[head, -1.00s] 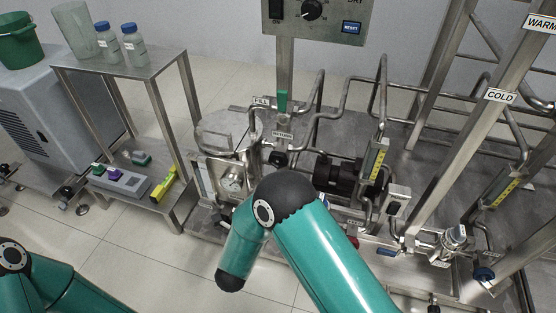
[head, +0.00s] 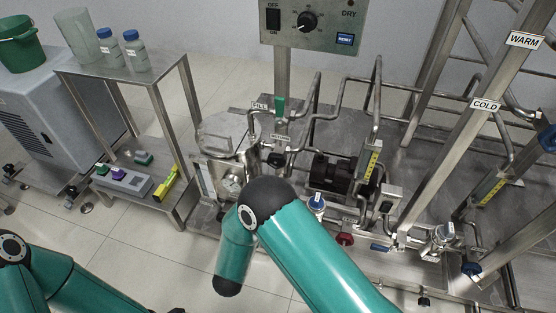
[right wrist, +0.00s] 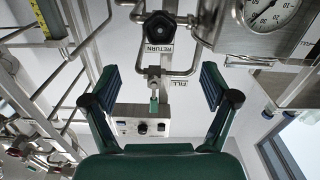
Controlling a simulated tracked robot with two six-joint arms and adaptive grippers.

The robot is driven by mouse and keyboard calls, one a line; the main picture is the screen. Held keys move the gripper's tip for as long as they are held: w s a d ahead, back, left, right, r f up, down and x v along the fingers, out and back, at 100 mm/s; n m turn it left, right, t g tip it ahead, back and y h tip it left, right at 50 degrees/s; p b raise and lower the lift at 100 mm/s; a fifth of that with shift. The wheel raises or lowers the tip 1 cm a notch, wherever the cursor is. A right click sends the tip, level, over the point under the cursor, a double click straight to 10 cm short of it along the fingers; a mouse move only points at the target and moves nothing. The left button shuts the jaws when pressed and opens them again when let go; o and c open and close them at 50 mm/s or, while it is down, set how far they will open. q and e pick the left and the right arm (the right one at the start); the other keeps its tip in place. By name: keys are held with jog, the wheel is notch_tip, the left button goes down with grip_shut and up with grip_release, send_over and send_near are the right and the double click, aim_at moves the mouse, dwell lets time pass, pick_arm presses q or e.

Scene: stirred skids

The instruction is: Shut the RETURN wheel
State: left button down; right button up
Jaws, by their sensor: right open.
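The RETURN wheel (right wrist: 160,27) is a small black knob on a steel pipe at the top of the right wrist view, with its RETURN label (right wrist: 158,51) beside it. In the head view the wheel (head: 276,159) shows as a dark knob just above my right arm. My right gripper (right wrist: 158,84) is open and empty, its two fingers spread wide either side of the wheel's line. The wheel is beyond the fingertips and apart from them. The right gripper is hidden in the head view behind my arm. My left arm is at the lower left; its gripper is not visible.
The green-handled FILL valve (head: 279,106) is close behind the wheel. A pressure gauge (right wrist: 268,12) is beside it, at the upper right of the wrist view. Pipes, a black pump (head: 330,173) and a control box (head: 312,25) crowd the skid. A side table (head: 135,66) holds bottles.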

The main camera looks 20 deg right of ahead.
aim_at(276, 163)
jog(key=b+x, duration=0.4)
jog(key=x, duration=1)
jog(key=shift+w+d+f+b, duration=0.1)
jog(key=shift+b, duration=0.2)
jog(key=shift+w+d, duration=0.25)
jog(key=shift+w, duration=0.1)
jog(key=c, duration=1.2)
jog(key=shift+o, duration=0.2)
jog(key=shift+m, duration=0.7)
jog(key=o, duration=1.2)
jog(key=shift+c, duration=0.2)
